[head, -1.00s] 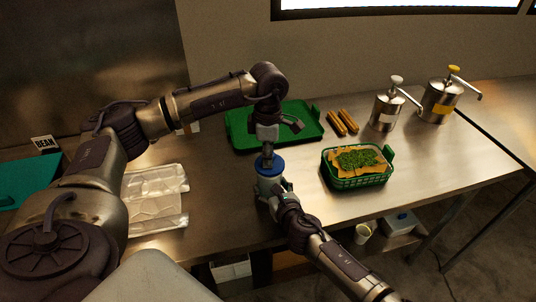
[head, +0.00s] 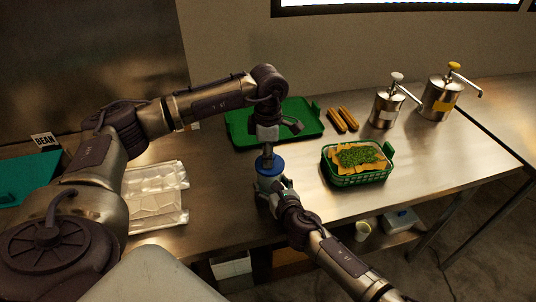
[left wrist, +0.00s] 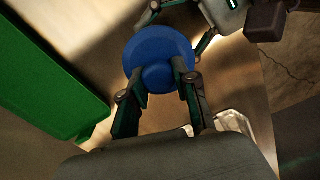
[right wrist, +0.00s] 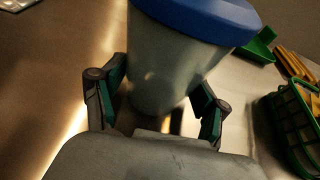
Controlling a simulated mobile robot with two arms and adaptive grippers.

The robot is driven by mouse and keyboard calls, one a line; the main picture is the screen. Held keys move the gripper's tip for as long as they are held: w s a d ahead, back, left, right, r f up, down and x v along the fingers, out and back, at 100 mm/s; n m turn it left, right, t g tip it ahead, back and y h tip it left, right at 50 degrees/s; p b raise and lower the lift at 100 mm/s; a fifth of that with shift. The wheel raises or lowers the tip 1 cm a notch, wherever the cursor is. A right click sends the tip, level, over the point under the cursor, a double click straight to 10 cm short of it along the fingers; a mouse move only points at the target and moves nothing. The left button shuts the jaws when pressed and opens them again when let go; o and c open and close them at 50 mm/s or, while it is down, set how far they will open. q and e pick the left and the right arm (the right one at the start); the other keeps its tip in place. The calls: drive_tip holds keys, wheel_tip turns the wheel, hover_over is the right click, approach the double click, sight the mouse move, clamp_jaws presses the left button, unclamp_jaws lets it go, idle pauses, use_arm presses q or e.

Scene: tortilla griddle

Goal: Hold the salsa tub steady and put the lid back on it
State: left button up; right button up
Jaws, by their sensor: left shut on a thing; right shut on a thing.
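The salsa tub (right wrist: 165,65) is a pale grey, tapered container standing upright on the steel counter. My right gripper (right wrist: 158,100) is shut on its lower sides. The blue lid (left wrist: 155,48) lies over the tub's top; in the right wrist view the lid (right wrist: 210,18) covers the rim with no clear gap. My left gripper (left wrist: 160,78) is above it, shut on the knob in the middle of the lid. In the head view the lid (head: 270,166) sits directly over the tub (head: 266,186), partly hidden by the left fingers. Whether it is fully pressed down I cannot tell.
A green tray (head: 240,125) lies behind the tub. A green basket (head: 355,178) with paper and chopped greens stands to the right. Two pump dispensers (head: 385,108) are further back. A clear plastic container (head: 155,190) is at left. The front edge is close to the tub.

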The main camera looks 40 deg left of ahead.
use_arm(q)
drive_tip(key=shift+f, duration=0.4)
idle(0.5)
drive_tip(key=o, duration=0.9)
drive_tip(key=shift+r, duration=0.2)
drive_tip(key=shift+r, duration=0.3)
drive_tip(key=shift+r, duration=0.15)
drive_tip(key=shift+r, duration=1.85)
drive_tip(key=c, duration=1)
